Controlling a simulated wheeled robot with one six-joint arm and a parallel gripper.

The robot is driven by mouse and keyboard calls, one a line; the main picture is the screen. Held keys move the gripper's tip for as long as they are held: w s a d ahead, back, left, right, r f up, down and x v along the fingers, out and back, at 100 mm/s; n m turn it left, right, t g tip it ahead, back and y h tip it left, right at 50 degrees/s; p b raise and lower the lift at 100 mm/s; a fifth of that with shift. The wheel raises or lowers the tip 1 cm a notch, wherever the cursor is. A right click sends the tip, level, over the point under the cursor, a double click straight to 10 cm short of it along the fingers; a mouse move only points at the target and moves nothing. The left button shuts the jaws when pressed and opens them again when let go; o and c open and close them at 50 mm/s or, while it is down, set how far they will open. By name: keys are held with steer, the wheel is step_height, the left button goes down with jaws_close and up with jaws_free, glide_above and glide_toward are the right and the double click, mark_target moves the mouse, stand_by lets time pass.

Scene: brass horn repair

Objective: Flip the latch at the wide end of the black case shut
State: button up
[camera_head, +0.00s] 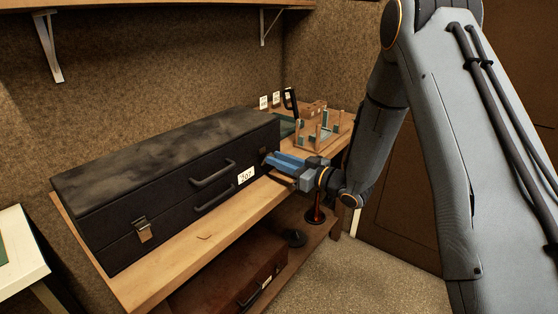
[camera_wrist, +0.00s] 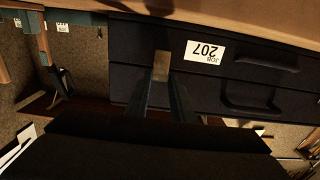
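The black case (camera_head: 180,165) lies closed-looking on the wooden bench, its front towards me. A metal latch (camera_head: 143,229) is on its front near the left end. Another brass-coloured latch plate (camera_wrist: 161,66) shows in the wrist view, beside the JOB 207 label (camera_wrist: 204,55); in the head view that spot is mostly hidden by my gripper. My gripper (camera_head: 268,158) is at the right end of the case front. In the wrist view its fingers (camera_wrist: 162,82) are apart, with the latch plate just beyond and between their tips. Whether they touch it, I cannot tell.
Two handles (camera_head: 213,174) stick out of the case front, left of the label. A wooden rack (camera_head: 318,135) and small cards stand on the bench beyond the case. A brown case (camera_head: 230,280) is on the shelf below. The bench front strip (camera_head: 200,235) is mostly clear.

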jaws_close()
steer(key=r+g+h+p, duration=0.1)
steer(key=p, duration=0.1)
steer(key=a+g+h+p, duration=0.1)
steer(key=p, duration=0.1)
steer(key=w+r+h+p, duration=0.1)
steer(key=p, duration=0.2)
steer(key=shift+w+a+r+g+h, duration=0.1)
steer(key=shift+a+r+g+h, duration=0.25)
steer(key=shift+g+h, duration=0.05)
steer(key=shift+w+a+g+h+p, duration=0.2)
steer(key=shift+g+h+p, duration=0.15)
steer(key=shift+p, duration=0.35)
steer(key=o, duration=0.7)
jaws_free()
steer(key=shift+o, duration=0.2)
